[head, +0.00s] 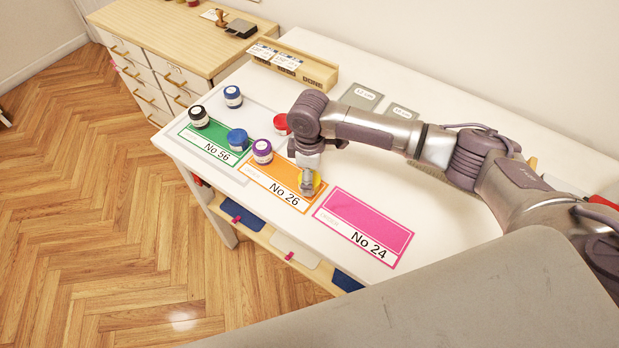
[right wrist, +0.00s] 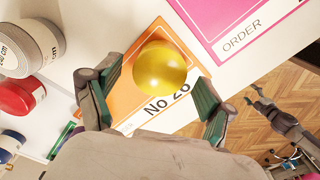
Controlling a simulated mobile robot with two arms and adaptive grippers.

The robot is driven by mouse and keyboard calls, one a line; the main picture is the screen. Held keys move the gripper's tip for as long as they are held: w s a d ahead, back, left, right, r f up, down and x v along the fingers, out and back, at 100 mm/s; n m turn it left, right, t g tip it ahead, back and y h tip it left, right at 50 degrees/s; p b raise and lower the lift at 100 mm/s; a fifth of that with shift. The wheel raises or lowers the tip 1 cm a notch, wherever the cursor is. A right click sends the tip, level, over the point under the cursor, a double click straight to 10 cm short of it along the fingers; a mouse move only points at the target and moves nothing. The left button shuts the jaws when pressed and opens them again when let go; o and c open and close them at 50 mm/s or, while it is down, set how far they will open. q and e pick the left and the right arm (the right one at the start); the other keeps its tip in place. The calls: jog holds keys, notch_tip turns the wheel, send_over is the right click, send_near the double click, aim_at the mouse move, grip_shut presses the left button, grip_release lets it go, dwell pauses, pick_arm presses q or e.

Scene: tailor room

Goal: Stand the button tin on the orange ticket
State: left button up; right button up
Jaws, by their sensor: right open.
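A yellow round-topped thing (right wrist: 161,68), which I take for the button tin, appears to stand on the orange ticket (right wrist: 119,103), marked No 26. In the head view the tin (head: 317,181) is partly hidden by my right gripper (head: 306,188), and the orange ticket (head: 268,180) lies between the green and pink ones. In the right wrist view my right gripper (right wrist: 160,88) is open, with one finger on each side of the tin and gaps between. A grey jointed part (right wrist: 272,115), perhaps my left gripper, hangs beyond the table; its state is unclear.
A purple-topped pot (head: 262,151) stands at the orange ticket's far left corner. The pink ticket (head: 364,224) is bare. A wooden box (head: 312,72) stands at the back.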

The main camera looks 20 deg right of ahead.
notch_tip(320, 180, up, 10)
jog(key=b, duration=0.2)
jog(key=shift+r, duration=0.2)
